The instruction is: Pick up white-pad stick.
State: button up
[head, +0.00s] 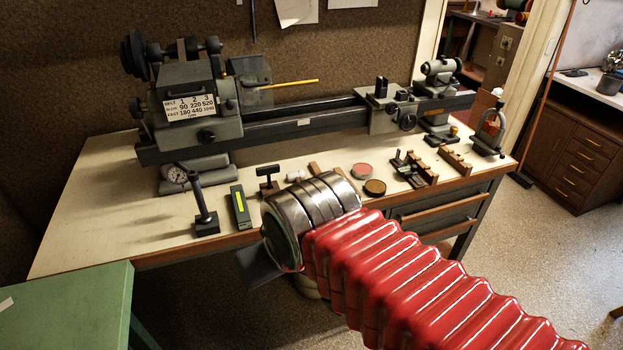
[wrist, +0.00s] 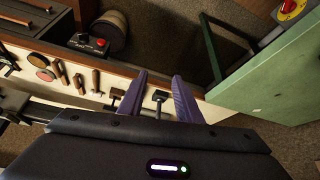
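A small white roll-like piece (head: 296,176) shows on the bench, just behind the metal end of my arm in the head view. It may be the pad of the white-pad stick; the rest is hidden by my arm.
A lathe (head: 300,122) runs along the back of the bench. Two round tins (head: 362,171) and wooden racks (head: 455,160) stand to the right. A dark T-handled tool (head: 267,180), a green block (head: 240,206) and a black stand (head: 205,212) are left. A green table (head: 75,300) is front left.

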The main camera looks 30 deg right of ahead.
jog(key=shift+a, duration=0.1)
jog(key=shift+o, duration=0.2)
jog(key=shift+o, duration=0.8)
jog(key=shift+w, duration=0.1)
jog(key=shift+w+d, duration=0.2)
jog(key=shift+w, duration=0.05)
jog(key=w+d+f+m+t+h, duration=0.1)
jog(key=w+d+f+t+h, duration=0.3)
jog(key=w+d, duration=1.1)
jog(key=w+d+f+t, duration=0.1)
jog(key=d+f, duration=0.2)
jog(key=d, duration=0.2)
jog(key=w+d+f+t, duration=0.1)
jog(key=w+d+f, duration=0.1)
jog(key=d+f, duration=0.2)
jog(key=w+d+f+t, duration=0.1)
jog(key=w+d+f, duration=0.1)
jog(key=d, duration=0.4)
jog(key=shift+d+f, duration=0.1)
jog(key=shift+f, duration=0.8)
